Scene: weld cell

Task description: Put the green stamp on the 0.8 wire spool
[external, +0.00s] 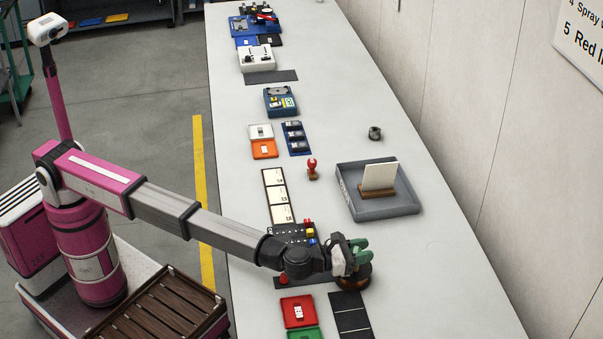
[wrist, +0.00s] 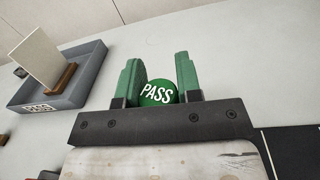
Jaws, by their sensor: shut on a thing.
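My gripper (external: 358,252) is low over the near part of the bench, with its green fingers around the green stamp. In the wrist view the stamp's round green top (wrist: 157,93), marked PASS, sits between the two fingers (wrist: 160,75). The rest of the stamp is hidden there. In the external view a dark brown round piece (external: 353,280) shows just below the fingers; I cannot tell whether it is part of the stamp or a stand. A small dark spool-like thing (external: 375,133) stands by itself near the wall. No 0.8 marking is readable.
A grey tray (external: 402,210) with a white card (external: 379,177) in a wooden holder lies beyond my gripper. A red-topped stamp (external: 312,165) stands left of it. Cream cards (external: 278,195), red and green trays (external: 298,311) and a black mat (external: 350,314) lie nearby. The bench's right side is mostly clear.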

